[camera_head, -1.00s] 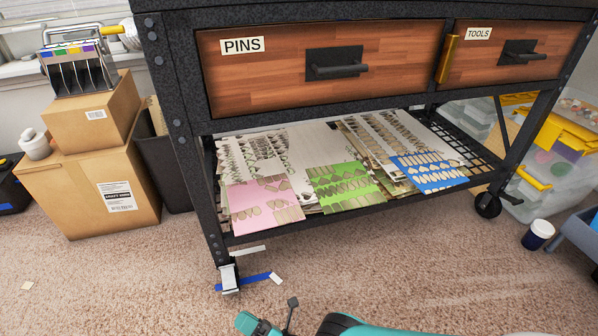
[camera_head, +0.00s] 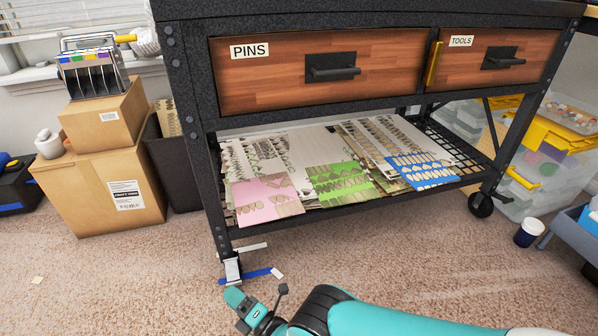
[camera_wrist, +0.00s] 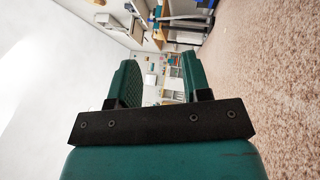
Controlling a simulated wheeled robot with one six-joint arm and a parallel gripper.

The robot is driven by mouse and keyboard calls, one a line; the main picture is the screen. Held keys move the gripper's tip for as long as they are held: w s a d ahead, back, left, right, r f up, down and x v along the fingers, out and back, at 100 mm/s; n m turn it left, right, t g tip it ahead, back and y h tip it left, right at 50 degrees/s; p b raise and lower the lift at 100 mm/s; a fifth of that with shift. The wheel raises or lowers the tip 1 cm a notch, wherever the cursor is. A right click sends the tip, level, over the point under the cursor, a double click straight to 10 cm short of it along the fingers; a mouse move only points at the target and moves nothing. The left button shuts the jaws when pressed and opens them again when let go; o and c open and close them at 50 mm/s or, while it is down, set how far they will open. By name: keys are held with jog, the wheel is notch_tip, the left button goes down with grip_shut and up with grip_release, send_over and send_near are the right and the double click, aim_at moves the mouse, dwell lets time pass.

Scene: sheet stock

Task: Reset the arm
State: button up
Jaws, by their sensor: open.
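My gripper (camera_wrist: 157,82) shows in the wrist view with its two green fingers apart and nothing between them. In the head view my teal and black arm reaches in from the bottom right, with my gripper (camera_head: 238,303) low over the carpet, in front of the cart's left front wheel. It is apart from the cart and holds nothing that I can see. The wrist view is turned on its side and looks across the room, with the carpet at its right.
A black cart (camera_head: 375,123) has drawers labelled PINS (camera_head: 320,72) and TOOLS (camera_head: 492,60). Its lower shelf bears patterned sheets (camera_head: 340,180). Cardboard boxes (camera_head: 100,195) stand at left, clear bins (camera_head: 535,175) at right. A dark cup (camera_head: 528,233) stands on the carpet (camera_head: 120,280), which is mostly clear.

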jog(key=w+r+m+t+h, duration=0.1)
jog(key=w+r+m+h, duration=0.6)
jog(key=w+r, duration=0.6)
jog(key=w+d+r+m+g+h+p, duration=0.15)
jog(key=d+r+m, duration=0.25)
jog(key=r, duration=0.4)
jog(key=w+d+r+m+g+h, duration=0.1)
jog(key=w+d+r+m+g, duration=0.2)
jog(key=r, duration=0.5)
jog(key=s+d+r+m+g+h+p, duration=0.1)
jog(key=s+d+r+m+g+h, duration=0.15)
jog(key=s+d+r+m, duration=0.7)
jog(key=s+d+r+g+p, duration=0.1)
jog(key=s+d+r+g, duration=0.15)
jog(key=s+d, duration=0.45)
jog(key=s+d+r+g, duration=0.1)
jog(key=s+d+r, duration=0.25)
jog(key=s, duration=0.65)
jog(key=s+d+r+g+p, duration=0.15)
jog(key=s+d+r, duration=0.3)
jog(key=s, duration=0.45)
notch_tip(320, 180, up, 37)
jog(key=p, duration=3.6)
jog(key=shift+w+f+g+h, duration=0.2)
jog(key=shift+g+h, duration=0.1)
jog(key=shift+h, duration=0.1)
